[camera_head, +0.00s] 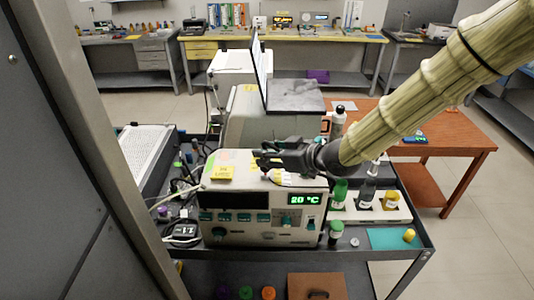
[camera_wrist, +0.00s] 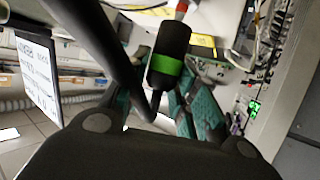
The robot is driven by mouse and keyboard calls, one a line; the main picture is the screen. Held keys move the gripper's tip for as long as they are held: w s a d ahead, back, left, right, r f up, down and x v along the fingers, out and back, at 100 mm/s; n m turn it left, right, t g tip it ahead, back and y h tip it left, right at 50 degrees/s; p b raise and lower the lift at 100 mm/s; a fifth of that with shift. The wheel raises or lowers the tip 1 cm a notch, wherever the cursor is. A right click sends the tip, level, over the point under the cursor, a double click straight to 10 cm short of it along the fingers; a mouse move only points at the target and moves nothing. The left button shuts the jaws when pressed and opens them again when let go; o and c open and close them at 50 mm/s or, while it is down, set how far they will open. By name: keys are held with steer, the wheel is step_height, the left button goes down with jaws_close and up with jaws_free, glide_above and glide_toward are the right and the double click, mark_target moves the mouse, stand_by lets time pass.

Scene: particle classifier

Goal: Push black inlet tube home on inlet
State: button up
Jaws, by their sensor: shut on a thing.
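In the wrist view, a black cylindrical tube end with a bright green band (camera_wrist: 169,56) lies between the teal fingers of my gripper (camera_wrist: 160,88), which is shut on it. A thick black hose (camera_wrist: 105,50) bends from below this end toward the upper left. Beyond the tube end is a small pale, red-tipped stub (camera_wrist: 181,10), possibly the inlet; I cannot tell whether they touch. In the head view, my dark gripper (camera_head: 276,160) is low over the top of the white instrument (camera_head: 262,232). The tube and inlet cannot be made out there.
The instrument shows a green "20 °C" display and stands on a dark cart (camera_head: 395,252). Green-capped bottles (camera_head: 339,192) and a rack stand to its right. A grey box with a laptop (camera_head: 262,78) stands behind it. A grey post (camera_head: 95,150) is at left.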

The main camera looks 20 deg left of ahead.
steer(key=shift+f+b, duration=0.5)
steer(key=shift+f, duration=0.45)
steer(key=o, duration=1.1)
steer(key=shift+d, duration=0.1)
steer(key=v, duration=1.2)
steer(key=shift+r, duration=0.1)
